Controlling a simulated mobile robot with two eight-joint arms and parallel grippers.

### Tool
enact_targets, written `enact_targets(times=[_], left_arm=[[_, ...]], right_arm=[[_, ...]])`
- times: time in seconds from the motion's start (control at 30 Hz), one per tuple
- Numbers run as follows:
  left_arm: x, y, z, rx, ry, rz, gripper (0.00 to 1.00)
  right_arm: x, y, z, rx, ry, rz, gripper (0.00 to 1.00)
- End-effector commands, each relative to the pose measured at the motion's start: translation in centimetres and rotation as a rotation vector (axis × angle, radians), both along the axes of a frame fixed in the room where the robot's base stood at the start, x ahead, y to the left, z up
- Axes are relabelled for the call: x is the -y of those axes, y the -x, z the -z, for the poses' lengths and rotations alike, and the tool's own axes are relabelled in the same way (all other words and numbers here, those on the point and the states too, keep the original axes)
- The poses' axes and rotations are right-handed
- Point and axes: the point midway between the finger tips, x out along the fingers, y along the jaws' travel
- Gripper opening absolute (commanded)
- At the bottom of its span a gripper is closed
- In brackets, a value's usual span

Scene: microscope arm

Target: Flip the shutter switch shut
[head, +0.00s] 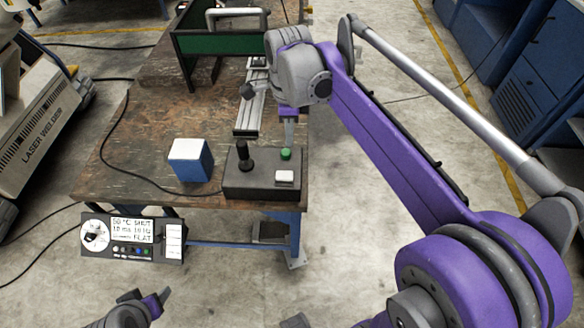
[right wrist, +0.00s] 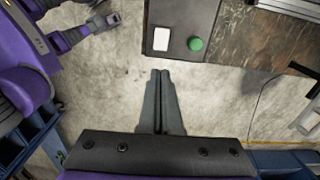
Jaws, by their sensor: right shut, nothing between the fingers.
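A black control box (head: 262,187) sits on the table's front right corner. It carries a black joystick (head: 244,156), a green button (head: 286,154) and a white square switch (head: 284,177); I cannot read whether this is the shutter switch. My right gripper (head: 289,143) is shut and empty, pointing down near the green button. In the right wrist view its fingers (right wrist: 160,76) appear below the box edge, with the white switch (right wrist: 161,39) and green button (right wrist: 196,44) beyond them. A panel (head: 133,237) on the table front reads "SHUT". My left gripper (head: 155,300) is low at the bottom left; its jaw state is unclear.
A blue box with a white top (head: 191,160) stands left of the control box. A metal rail (head: 249,105) and a green frame (head: 217,43) lie farther back on the wooden table (head: 140,130). A black cable crosses the table. A laser welder (head: 45,120) stands at left.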

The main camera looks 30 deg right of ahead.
Motion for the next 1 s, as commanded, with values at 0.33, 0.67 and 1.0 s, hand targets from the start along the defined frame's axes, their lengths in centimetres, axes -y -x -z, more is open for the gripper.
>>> enact_targets(times=[0.33, 0.67, 1.0], left_arm=[[0.0, 0.0, 0.0, 0.000, 0.000, 0.000, 0.63], [0.0, 0.1, 0.3, -0.002, 0.000, 0.000, 0.63], [0.0, 0.3, 0.8, -0.005, 0.000, 0.000, 0.63]], right_arm=[[0.1, -0.2, -0.1, -0.007, -0.001, 0.035, 0.00], [0.1, -0.2, 2.6, -0.007, -0.001, 0.033, 0.00], [0.1, -0.2, 9.8, -0.006, -0.001, 0.033, 0.00]])
